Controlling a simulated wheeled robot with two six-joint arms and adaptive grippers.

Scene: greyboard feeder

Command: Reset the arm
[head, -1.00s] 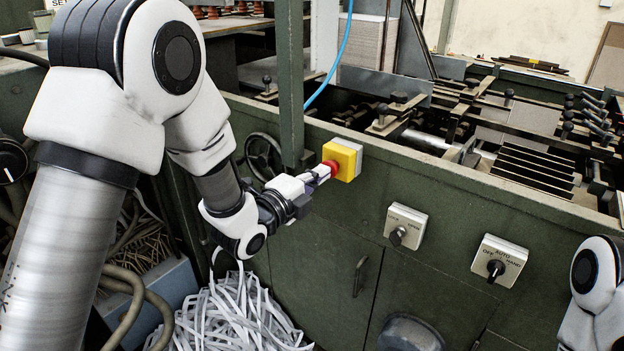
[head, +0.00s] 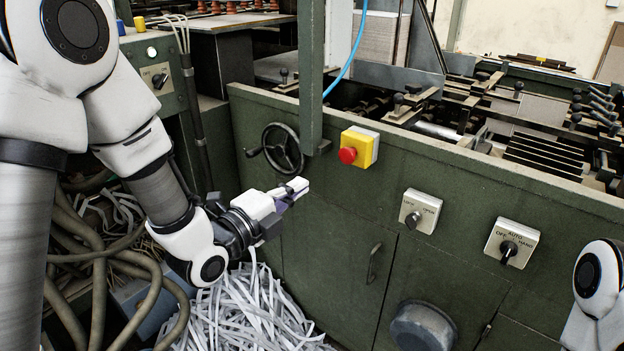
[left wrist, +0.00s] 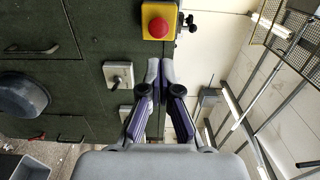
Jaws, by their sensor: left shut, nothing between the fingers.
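My left gripper (head: 300,187) is shut and empty, in front of the green machine's side panel. It is below and to the left of the red emergency button (head: 347,155) on its yellow box (head: 362,147), clear of both. In the left wrist view the closed fingers (left wrist: 160,65) point toward the machine, with the red button (left wrist: 158,28) just above their tips in the picture. My right gripper is out of view; only part of my right arm shows at the right edge of the head view.
The green panel carries two rotary switches, one (head: 420,211) nearer the middle and one (head: 511,243) further right. A black handwheel (head: 283,150) is close above the left gripper. Paper strips (head: 245,310) lie heaped below it, beside thick hoses (head: 95,255).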

